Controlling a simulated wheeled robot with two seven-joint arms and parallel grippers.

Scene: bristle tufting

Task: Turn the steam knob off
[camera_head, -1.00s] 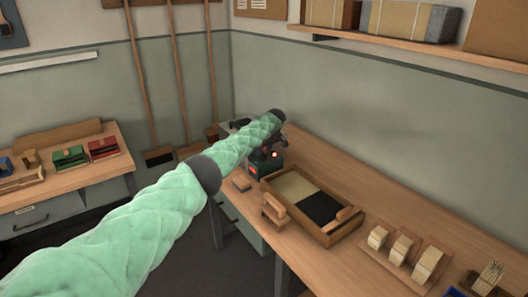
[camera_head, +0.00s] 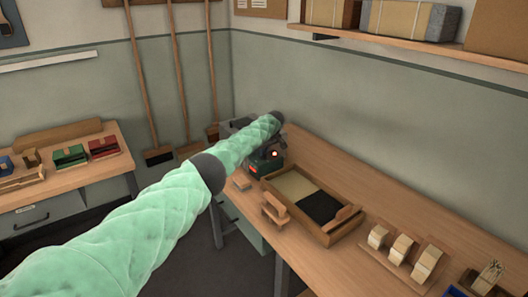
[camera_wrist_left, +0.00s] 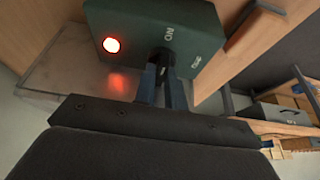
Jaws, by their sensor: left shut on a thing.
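The steam unit is a dark green box (camera_wrist_left: 205,25), marked ON and OFF, with a lit red-white lamp (camera_wrist_left: 111,45). Its dark knob (camera_wrist_left: 161,57) sits near the ON mark, mostly hidden by my fingers. My left gripper (camera_wrist_left: 163,72) is shut on the knob. In the head view the steam unit (camera_head: 268,166) stands at the far end of the bench, partly behind my left arm, and its lamp glows. The gripper shows only as a small dark shape there. My right gripper is not in view.
A wooden tray (camera_head: 333,235) with a pale and a black section lies on the bench (camera_head: 405,204) nearer than the unit. A rack of brush blocks (camera_head: 402,247) is at right. Another table (camera_head: 100,178) with small boxes stands at left.

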